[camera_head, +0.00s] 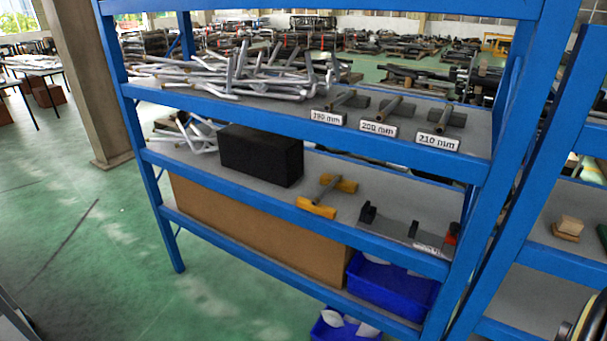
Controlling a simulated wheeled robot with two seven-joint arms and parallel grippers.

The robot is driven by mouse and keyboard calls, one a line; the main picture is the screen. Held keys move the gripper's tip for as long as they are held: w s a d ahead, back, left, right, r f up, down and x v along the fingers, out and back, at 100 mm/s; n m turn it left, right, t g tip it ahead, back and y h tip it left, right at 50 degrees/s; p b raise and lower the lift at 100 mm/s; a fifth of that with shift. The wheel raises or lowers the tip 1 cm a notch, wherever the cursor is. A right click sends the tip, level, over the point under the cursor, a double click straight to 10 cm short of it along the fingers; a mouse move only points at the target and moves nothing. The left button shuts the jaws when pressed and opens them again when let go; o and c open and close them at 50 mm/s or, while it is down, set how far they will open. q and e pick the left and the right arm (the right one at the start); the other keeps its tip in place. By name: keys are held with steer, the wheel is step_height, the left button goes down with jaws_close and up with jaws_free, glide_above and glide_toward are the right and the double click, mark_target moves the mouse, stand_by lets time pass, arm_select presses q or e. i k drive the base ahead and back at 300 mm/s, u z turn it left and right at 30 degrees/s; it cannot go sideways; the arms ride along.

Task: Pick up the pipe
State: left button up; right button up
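A short grey pipe (325,187) lies on the middle shelf of a blue rack, between two yellow blocks, a near one (316,208) and a far one (345,184). It appears to rest across them. Many other light grey pipes, some bent, lie in a loose pile (240,76) on the upper shelf. More show on the middle shelf at the left, partly hidden by a black block. Neither of my grippers shows in the head view.
The blue rack's front beams (300,128) and posts bound the shelves. A black block (261,155) stands left of the pipe; a grey fixture (407,231) lies right. Size labels (378,128) stand on the upper shelf. A second rack is at right. Green floor at left is clear.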

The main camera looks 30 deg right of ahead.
mark_target(317, 200)
steer(key=z, duration=0.65)
steer(key=i, duration=1.1)
steer(key=z, duration=1.4)
steer(key=i, duration=0.15)
steer(key=z, duration=0.05)
